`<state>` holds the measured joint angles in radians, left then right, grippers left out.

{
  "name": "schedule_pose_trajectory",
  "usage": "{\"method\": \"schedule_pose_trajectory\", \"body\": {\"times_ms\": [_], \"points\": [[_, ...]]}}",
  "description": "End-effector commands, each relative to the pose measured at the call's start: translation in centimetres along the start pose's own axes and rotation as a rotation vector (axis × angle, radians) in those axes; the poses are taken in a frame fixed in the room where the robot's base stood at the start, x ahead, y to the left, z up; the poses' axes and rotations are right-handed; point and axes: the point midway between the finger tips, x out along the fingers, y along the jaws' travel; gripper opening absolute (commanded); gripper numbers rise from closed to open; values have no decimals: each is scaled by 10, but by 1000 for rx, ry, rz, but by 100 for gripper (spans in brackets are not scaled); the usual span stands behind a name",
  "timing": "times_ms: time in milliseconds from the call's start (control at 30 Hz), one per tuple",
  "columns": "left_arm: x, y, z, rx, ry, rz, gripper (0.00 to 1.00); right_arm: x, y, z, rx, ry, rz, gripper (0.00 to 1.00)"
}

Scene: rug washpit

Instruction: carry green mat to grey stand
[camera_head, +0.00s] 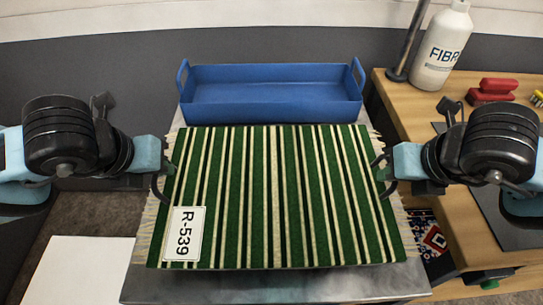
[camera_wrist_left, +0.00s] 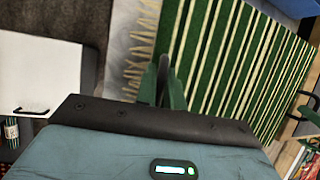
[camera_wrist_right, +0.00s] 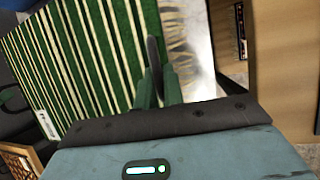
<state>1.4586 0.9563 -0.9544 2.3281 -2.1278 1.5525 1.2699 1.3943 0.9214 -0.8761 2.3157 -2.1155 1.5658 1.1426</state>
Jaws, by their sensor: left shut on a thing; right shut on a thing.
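The green mat (camera_head: 290,190) has cream and black stripes, fringed side edges and a white label reading R-539 at its front left. It is spread flat over a grey metal surface (camera_head: 270,285). My left gripper (camera_head: 163,180) is shut on the mat's left edge, and my right gripper (camera_head: 383,170) is shut on its right edge. The mat also shows in the left wrist view (camera_wrist_left: 225,60) and in the right wrist view (camera_wrist_right: 85,50). I cannot tell whether the mat touches the surface or is slightly above it. I cannot tell if this surface is the grey stand.
A blue tray (camera_head: 275,100) lies just behind the mat. A wooden bench (camera_head: 400,105) at the right bears a white bottle (camera_head: 441,50), red blocks (camera_head: 493,90) and a metal post. A white-topped unit (camera_head: 75,270) stands at the lower left.

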Motion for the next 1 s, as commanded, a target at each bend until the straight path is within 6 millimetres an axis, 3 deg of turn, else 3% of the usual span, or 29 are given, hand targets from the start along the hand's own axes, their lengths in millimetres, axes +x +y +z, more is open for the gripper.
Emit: {"method": "schedule_pose_trajectory", "body": {"times_ms": [367,1000], "points": [[4,4,-1,-5,1,9,0,4,-4,-1,3,3,-8,0],[42,12,-21,-11,38,14,0,42,-12,-22,10,39,-9,0]]}}
